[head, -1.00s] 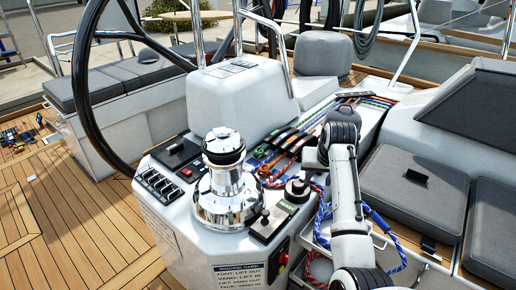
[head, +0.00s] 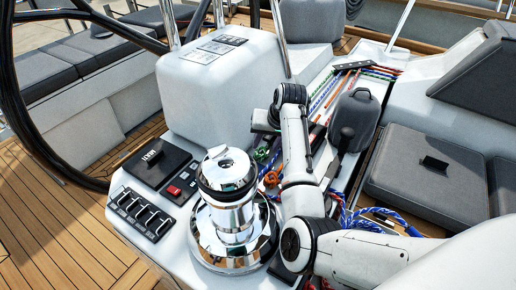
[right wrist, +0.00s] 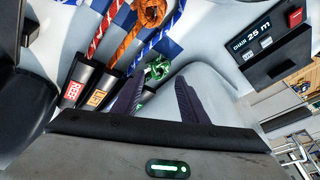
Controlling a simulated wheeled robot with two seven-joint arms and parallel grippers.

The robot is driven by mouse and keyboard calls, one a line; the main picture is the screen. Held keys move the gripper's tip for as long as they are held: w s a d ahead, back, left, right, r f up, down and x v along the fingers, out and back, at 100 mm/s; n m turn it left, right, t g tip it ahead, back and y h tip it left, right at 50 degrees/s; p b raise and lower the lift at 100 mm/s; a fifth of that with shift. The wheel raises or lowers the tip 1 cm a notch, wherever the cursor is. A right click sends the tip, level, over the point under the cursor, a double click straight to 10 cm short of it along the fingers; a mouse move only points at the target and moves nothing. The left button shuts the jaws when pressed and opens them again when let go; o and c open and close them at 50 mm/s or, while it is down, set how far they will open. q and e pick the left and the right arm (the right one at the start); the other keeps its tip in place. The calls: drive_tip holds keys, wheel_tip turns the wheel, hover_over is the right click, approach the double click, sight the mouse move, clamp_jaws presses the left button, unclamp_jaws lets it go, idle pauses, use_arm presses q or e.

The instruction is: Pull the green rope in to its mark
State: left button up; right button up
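The green rope shows as a small bunched knot (head: 262,153) on the console in the head view, behind the chrome winch (head: 232,205). In the right wrist view the green knot (right wrist: 159,70) lies between and just past my right fingertips (right wrist: 158,82), beside the clutch handles. The two dark fingers stand apart with nothing held between them. In the head view my right gripper (head: 264,128) is partly hidden by my own wrist, just beyond the green knot. I cannot tell whether a finger touches the rope. No mark on the green rope can be made out. My left gripper is out of view.
An orange rope knot (right wrist: 148,12) and labelled clutch handles (right wrist: 75,93) sit close to the fingers. A switch panel with a red button (head: 174,190) lies left. Blue rope (head: 385,218) lies loose right. A dark grey rounded thing (head: 357,112) stands right of my arm.

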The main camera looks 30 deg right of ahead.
sight(261, 153)
drive_tip(key=b+x, duration=0.1)
drive_tip(key=x, duration=0.5)
drive_tip(key=shift+f, duration=0.2)
drive_tip(key=shift+w+f, duration=0.3)
drive_tip(key=shift+f, duration=0.3)
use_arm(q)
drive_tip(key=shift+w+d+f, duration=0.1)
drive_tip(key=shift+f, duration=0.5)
use_arm(e)
drive_tip(key=shift+w+f, duration=0.1)
drive_tip(key=shift+f, duration=0.05)
